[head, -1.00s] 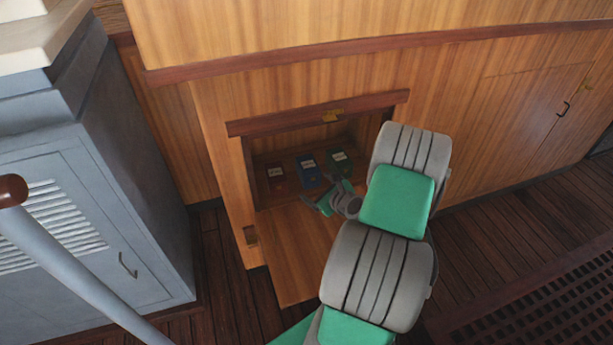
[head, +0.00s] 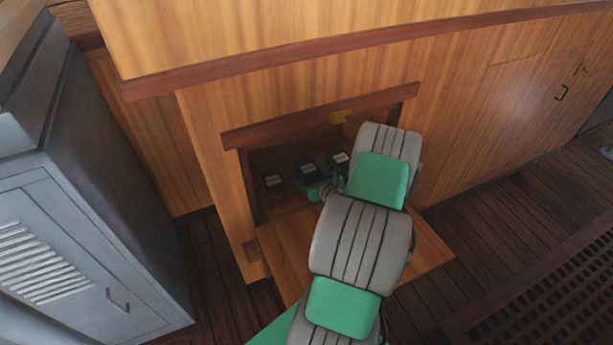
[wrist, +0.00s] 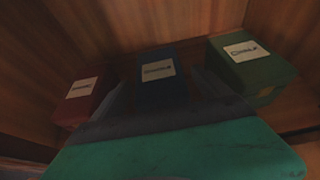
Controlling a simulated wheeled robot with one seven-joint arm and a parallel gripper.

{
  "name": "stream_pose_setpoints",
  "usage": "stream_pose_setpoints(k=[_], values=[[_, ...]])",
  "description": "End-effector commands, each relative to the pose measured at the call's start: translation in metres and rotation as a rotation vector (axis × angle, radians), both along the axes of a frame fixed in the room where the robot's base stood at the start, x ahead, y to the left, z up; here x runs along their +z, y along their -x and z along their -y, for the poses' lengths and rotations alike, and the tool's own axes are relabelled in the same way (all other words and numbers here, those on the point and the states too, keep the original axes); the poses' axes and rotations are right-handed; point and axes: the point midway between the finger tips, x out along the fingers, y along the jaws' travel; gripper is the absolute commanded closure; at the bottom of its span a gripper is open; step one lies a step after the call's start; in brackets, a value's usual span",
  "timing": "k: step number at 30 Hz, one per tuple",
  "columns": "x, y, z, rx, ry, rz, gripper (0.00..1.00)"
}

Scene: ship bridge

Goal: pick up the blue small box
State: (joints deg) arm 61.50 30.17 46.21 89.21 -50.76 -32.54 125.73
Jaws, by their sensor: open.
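The blue small box (wrist: 162,85) stands in the middle of a row of three boxes inside a wooden cupboard recess, with a pale label on it. In the head view the blue box (head: 306,171) is partly covered by my gripper (head: 322,189). In the wrist view my gripper (wrist: 160,112) reaches toward the blue box, with its dark fingers spread to either side of the box's lower part. The jaws are open, and I cannot tell whether they touch the box. The box's lower part is hidden by my gripper.
A red box (wrist: 83,97) stands to the left of the blue one and a green box (wrist: 250,70) to the right, both close by. The recess has a lowered wooden flap (head: 283,240) in front and a top rail (head: 300,120). A grey cabinet (head: 75,220) stands at left.

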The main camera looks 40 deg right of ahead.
Motion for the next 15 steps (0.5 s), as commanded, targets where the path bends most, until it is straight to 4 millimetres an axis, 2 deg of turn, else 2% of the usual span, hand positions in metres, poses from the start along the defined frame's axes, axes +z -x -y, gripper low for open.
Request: stream_pose_setpoints(k=[3, 6, 14, 15], values=[[-0.009, -0.022, 0.005, 0.004, 0.003, 0.002, 0.13], [-0.014, -0.035, 0.01, 0.004, 0.001, 0.001, 0.13], [-0.015, -0.04, 0.011, 0.002, -0.001, 0.0, 0.13], [-0.015, -0.04, 0.011, 0.002, 0.0, 0.0, 0.15]])
